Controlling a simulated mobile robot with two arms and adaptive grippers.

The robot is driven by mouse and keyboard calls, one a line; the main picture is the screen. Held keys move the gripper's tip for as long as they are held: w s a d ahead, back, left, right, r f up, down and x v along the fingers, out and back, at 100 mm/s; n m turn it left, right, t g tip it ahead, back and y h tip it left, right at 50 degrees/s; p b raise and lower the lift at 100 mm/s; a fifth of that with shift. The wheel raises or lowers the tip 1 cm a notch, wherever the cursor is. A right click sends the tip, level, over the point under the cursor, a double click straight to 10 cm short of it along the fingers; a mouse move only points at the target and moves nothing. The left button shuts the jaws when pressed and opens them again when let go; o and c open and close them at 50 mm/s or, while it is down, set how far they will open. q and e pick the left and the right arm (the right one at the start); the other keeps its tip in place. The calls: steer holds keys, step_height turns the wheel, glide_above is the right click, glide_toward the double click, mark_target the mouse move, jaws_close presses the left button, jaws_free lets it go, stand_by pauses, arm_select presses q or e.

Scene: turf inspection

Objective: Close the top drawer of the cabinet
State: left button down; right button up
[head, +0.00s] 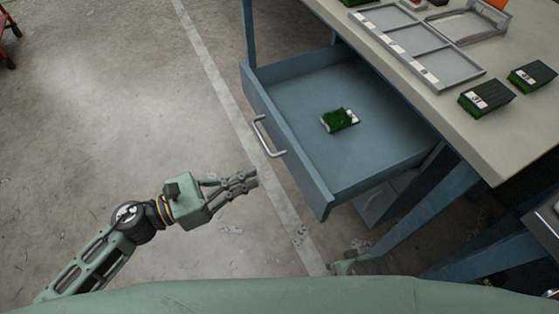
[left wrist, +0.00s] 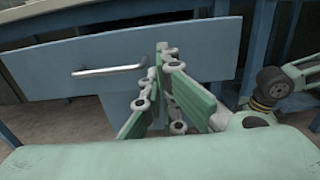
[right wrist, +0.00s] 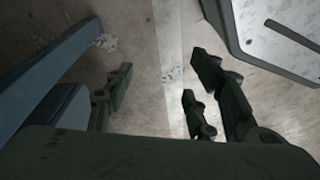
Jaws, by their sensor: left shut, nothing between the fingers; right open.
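The top drawer (head: 326,190) of the blue cabinet is pulled out from under the workbench, and its front faces my left arm. A silver bar handle (head: 266,138) is on the drawer front; it also shows in the left wrist view (left wrist: 108,71). A green turf sample (head: 339,119) with a white label lies in the drawer. My left gripper (head: 252,178) is shut and empty, a little in front of the drawer front, to the right of the handle in the left wrist view. My right gripper (right wrist: 158,80) is open and empty, pointing at the floor.
The workbench (head: 450,115) above the drawer holds a grey sectioned tray (head: 425,45) and dark-backed turf blocks (head: 486,97). A blue table leg (head: 420,205) stands right of the drawer. The concrete floor (head: 110,110) left of the drawer is clear.

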mark_target(292, 159)
arm_select(q)
steer(key=p+x, duration=0.1)
steer(key=x, duration=0.7)
steer(key=shift+w+d, duration=0.1)
steer(key=shift+d, duration=0.05)
arm_select(e)
steer(key=s+f, duration=0.1)
steer(key=f, duration=0.1)
steer(key=s+f, duration=0.1)
steer(key=f, duration=0.1)
steer(key=shift+s+d, duration=0.15)
steer(key=shift+s, duration=0.05)
arm_select(q)
steer(key=shift+d, duration=0.1)
